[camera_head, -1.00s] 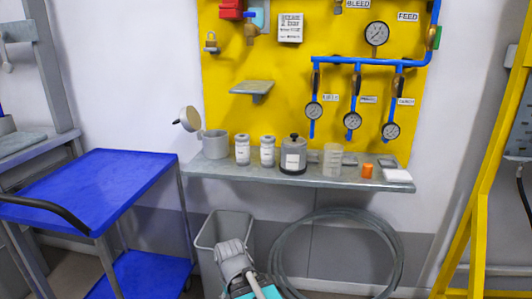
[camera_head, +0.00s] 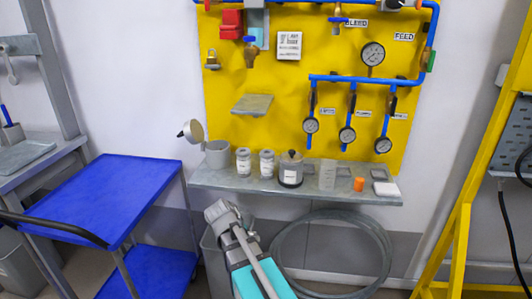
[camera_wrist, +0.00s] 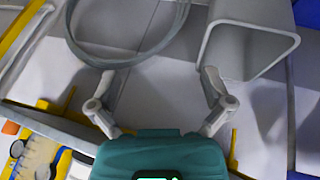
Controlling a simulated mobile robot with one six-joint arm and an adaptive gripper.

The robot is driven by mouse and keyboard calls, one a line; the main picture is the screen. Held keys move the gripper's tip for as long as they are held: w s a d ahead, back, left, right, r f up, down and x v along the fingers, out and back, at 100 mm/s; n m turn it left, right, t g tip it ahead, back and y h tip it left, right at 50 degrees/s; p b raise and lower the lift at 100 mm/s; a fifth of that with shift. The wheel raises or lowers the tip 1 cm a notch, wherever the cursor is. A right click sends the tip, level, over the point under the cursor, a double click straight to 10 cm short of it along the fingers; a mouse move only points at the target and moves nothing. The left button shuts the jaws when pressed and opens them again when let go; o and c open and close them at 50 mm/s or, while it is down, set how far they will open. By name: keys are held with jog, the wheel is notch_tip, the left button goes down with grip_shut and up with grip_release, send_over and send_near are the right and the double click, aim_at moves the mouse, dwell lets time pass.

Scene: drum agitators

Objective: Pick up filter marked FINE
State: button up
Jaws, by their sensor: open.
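Two small grey jars with white labels, the left jar (camera_head: 243,162) and the right jar (camera_head: 267,163), stand upright side by side on the wall shelf. Their labels are too small to read, so I cannot tell whether either is the filter marked FINE. A larger dark-lidded canister (camera_head: 291,170) with a white label stands to their right. In the wrist view my gripper (camera_wrist: 158,75) is open with nothing between its fingers. In the head view my arm rises in front of and below the shelf.
The shelf (camera_head: 220,183) also holds a grey open-lidded pot (camera_head: 217,154), a clear beaker (camera_head: 327,175), an orange cap (camera_head: 359,184) and a white block (camera_head: 386,189). A bin (camera_wrist: 245,45) and coiled hose (camera_head: 281,265) are below. A blue cart (camera_head: 110,195) stands left.

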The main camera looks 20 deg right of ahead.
aim_at(263, 155)
jog(key=w+d+r+m+t+h+p, duration=0.1)
jog(key=w+r+p, duration=0.3)
jog(key=r, duration=0.5)
jog(key=w+d+r+m+t+h+p, duration=0.1)
jog(key=w+d+r+m+h+p, duration=0.1)
jog(key=r+p, duration=0.5)
jog(key=w+d+r+m+t+h+p, duration=0.1)
jog(key=w+r+m+h+p, duration=0.2)
jog(key=r, duration=0.7)
jog(key=w+m+p, duration=0.1)
jog(key=w+p, duration=0.1)
jog(key=p, duration=0.1)
jog(key=shift+w+d+r+p, duration=0.3)
jog(key=shift+r, duration=0.05)
jog(key=b+x, duration=0.4)
jog(key=x, duration=0.3)
jog(key=shift+w+d+f, duration=0.15)
jog(key=shift+d+f, duration=0.15)
jog(key=shift+w+d+f, duration=0.1)
jog(key=shift+w+d, duration=0.05)
jog(key=shift+d, duration=0.25)
jog(key=shift+d, duration=0.1)
